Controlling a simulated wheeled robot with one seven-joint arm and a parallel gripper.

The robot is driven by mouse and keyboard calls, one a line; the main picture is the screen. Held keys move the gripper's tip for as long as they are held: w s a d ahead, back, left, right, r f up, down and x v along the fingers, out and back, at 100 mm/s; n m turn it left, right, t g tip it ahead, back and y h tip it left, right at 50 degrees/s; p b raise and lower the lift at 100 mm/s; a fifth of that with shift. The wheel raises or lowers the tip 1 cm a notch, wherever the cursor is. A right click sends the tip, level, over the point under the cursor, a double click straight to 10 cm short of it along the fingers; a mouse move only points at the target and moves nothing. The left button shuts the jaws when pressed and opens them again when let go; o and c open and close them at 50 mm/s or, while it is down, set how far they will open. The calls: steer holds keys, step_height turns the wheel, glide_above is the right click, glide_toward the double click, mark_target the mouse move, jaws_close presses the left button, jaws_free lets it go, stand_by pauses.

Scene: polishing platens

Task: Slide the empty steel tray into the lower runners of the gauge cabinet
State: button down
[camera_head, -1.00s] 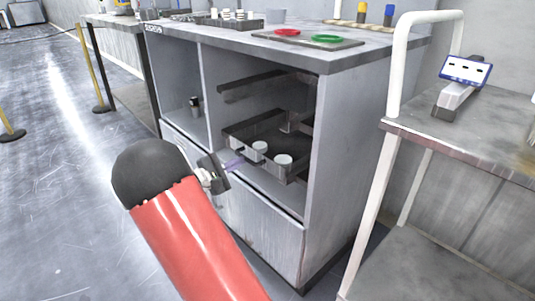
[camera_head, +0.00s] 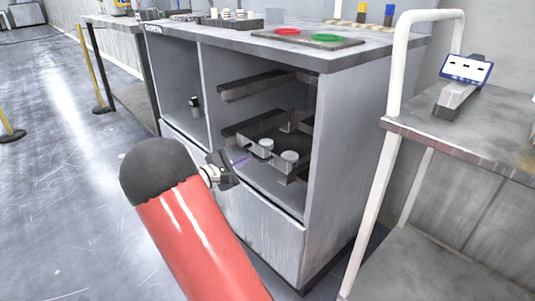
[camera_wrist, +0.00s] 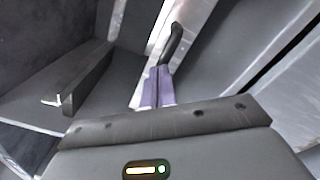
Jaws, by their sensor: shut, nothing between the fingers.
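The gauge cabinet (camera_head: 335,170) stands ahead with an open right bay. The dark tray (camera_head: 258,152) sits low in that bay, by the lower runners (camera_head: 252,123), its front edge near the opening. Two pale round pieces show at its front; I cannot tell whether they are fixed to it. My gripper (camera_head: 243,159) is shut and empty, its purple fingers at the tray's front left. Whether they touch it is unclear. In the wrist view, the shut purple fingers (camera_wrist: 157,80) point past a dark bar (camera_wrist: 85,78) inside the bay. The tray's back is hidden.
Upper runners (camera_head: 258,85) hang above the tray. A bay divider (camera_head: 204,95) stands left of the bay. A white-railed cart (camera_head: 470,145) stands close on the right.

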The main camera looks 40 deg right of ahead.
steer(key=shift+a, duration=5.85)
steer(key=s+a+r+m+g+y+p, duration=0.1)
steer(key=s+r+m+y+p, duration=0.1)
steer(key=s+y, duration=0.35)
steer(key=s+a+r+m+g+y+p, duration=0.1)
steer(key=s+r+m+y, duration=0.15)
steer(key=s, duration=0.65)
steer(key=s+a+r+m+t+y+p, duration=0.1)
steer(key=s+a+r+t+y, duration=0.2)
steer(key=s+a+y, duration=0.2)
steer(key=s+a+r+m+t+y+p, duration=0.2)
steer(key=s+a+r+t+y, duration=0.1)
steer(key=s+a, duration=0.4)
steer(key=shift+s+a+r+t+y, duration=0.3)
steer(key=shift+a+t+y, duration=0.2)
steer(key=shift+a+y, duration=0.5)
steer(key=shift+m, duration=0.25)
